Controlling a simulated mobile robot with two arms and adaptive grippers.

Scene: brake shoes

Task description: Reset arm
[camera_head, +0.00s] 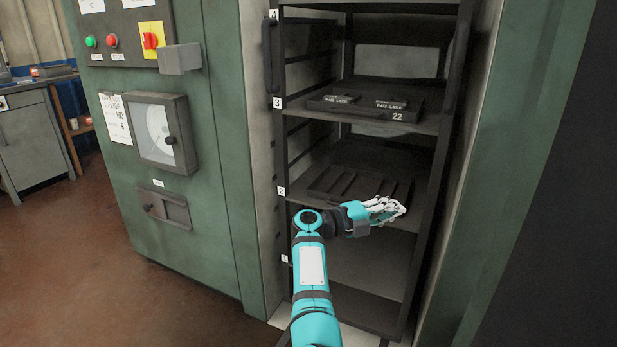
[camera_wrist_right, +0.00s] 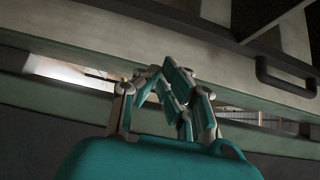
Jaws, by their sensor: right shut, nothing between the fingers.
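My right arm reaches up from the bottom of the head view to the open cabinet rack. My right gripper (camera_head: 385,209) is at the front of the shelf marked 2, with nothing held. In the right wrist view its fingers (camera_wrist_right: 165,85) are closed together and empty. A dark tray with slots (camera_head: 335,184) lies on that shelf just behind the gripper, which hides part of its front. My left gripper is not in view.
On the shelf marked 3, a dark tray numbered 22 (camera_head: 375,113) holds flat dark pieces. The rack (camera_head: 277,150) stands inside a green cabinet (camera_head: 222,150). A dial box (camera_head: 160,130) sits on its front. Open floor (camera_head: 80,270) lies to the left.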

